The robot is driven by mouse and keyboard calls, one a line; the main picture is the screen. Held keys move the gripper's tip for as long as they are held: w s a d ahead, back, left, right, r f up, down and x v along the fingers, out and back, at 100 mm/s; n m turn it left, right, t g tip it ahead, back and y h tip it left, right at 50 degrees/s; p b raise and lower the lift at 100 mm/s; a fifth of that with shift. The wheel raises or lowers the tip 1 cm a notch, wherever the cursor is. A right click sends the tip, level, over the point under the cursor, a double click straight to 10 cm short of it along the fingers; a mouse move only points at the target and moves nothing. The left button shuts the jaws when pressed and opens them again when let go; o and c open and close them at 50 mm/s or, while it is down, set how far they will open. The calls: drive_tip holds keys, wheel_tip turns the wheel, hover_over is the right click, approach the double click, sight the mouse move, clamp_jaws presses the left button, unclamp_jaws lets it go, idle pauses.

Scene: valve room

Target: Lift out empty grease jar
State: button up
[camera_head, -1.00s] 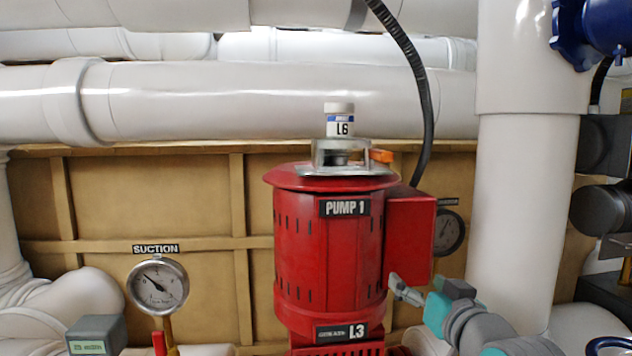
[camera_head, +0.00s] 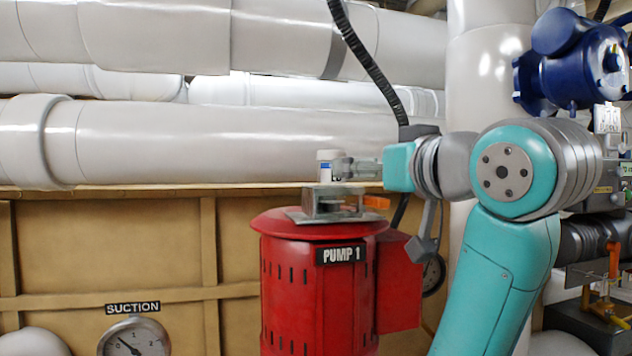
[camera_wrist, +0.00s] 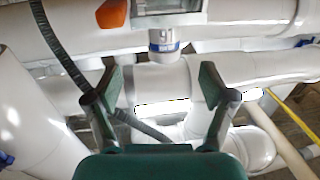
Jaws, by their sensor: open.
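The grease jar (camera_head: 325,161) is white with a blue band and stands upright in a metal holder (camera_head: 309,208) on top of the red pump (camera_head: 285,280). In the wrist view the jar (camera_wrist: 163,42) appears inverted, below the holder (camera_wrist: 140,20). My gripper (camera_head: 340,168) is at jar height, coming from the right and partly covering the jar's right side in the head view. In the wrist view my gripper (camera_wrist: 161,78) is open, with one dark finger on each side and the jar ahead between them. No finger contact is visible.
An orange lever (camera_head: 377,202) sticks out right of the holder, below my gripper. A black ribbed hose (camera_head: 365,58) hangs close behind my wrist. Large white pipes (camera_head: 220,140) run behind the pump. A blue motor (camera_head: 580,60) is at upper right.

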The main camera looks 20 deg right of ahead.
sight(331, 165)
drive_tip(key=w, duration=0.3)
drive_tip(key=w+a, duration=0.1)
drive_tip(key=w, duration=0.3)
drive_tip(key=w+a, duration=0.1)
drive_tip(key=w, duration=0.2)
drive_tip(key=shift+w+a+r, duration=0.15)
drive_tip(key=shift+w+r, duration=0.1)
drive_tip(key=shift+w, duration=0.05)
drive_tip(key=c, duration=1.6)
